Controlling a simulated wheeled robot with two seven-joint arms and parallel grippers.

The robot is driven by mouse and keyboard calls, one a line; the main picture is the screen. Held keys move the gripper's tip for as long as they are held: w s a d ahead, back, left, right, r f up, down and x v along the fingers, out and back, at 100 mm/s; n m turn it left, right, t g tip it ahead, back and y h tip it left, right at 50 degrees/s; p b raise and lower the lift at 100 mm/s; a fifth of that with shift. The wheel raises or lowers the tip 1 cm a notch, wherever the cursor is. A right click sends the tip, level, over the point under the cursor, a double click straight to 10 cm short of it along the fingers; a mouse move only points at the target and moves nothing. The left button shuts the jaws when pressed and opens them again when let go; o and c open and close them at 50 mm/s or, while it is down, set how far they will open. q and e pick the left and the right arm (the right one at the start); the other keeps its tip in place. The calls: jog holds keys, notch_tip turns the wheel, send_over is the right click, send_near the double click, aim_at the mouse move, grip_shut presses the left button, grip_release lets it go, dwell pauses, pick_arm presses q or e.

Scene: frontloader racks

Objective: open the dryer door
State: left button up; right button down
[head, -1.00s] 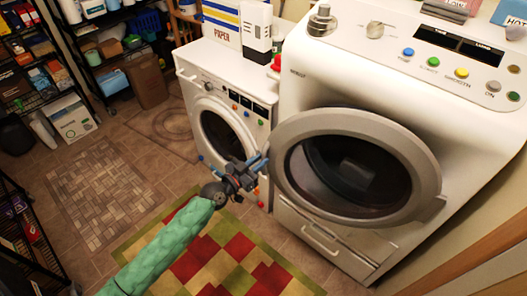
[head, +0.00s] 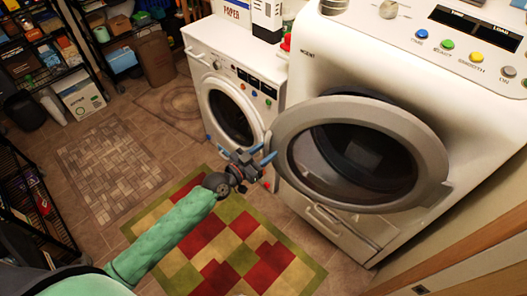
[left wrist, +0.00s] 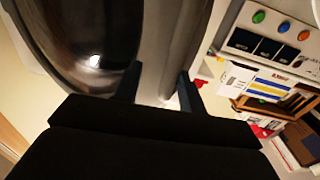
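The large white machine (head: 310,75) at right has a round door (head: 296,128) with a grey rim and dark glass. The door stands ajar, its left edge away from the body. My left gripper (head: 245,151) is just left of that edge, its blue fingers spread. In the left wrist view the fingers (left wrist: 160,85) are apart, with the grey door rim (left wrist: 163,50) showing beyond and between them. I cannot tell whether a finger touches the rim. My right gripper is not in view.
A smaller white machine (head: 262,75) with a shut round door stands behind to the left. A checkered rug (head: 215,240) lies on the tiled floor, which is largely clear. Black racks (head: 50,215) line the left side, and a wall edge is at right.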

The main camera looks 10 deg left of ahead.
pick_arm(q)
jog(key=shift+a, duration=0.25)
jog(key=shift+s+a+f, duration=0.1)
jog(key=shift+s+a, duration=0.1)
jog(key=shift+b+v, duration=0.65)
jog(key=shift+v, duration=0.25)
jog(key=shift+b+v, duration=0.95)
jog(key=shift+v, duration=1.75)
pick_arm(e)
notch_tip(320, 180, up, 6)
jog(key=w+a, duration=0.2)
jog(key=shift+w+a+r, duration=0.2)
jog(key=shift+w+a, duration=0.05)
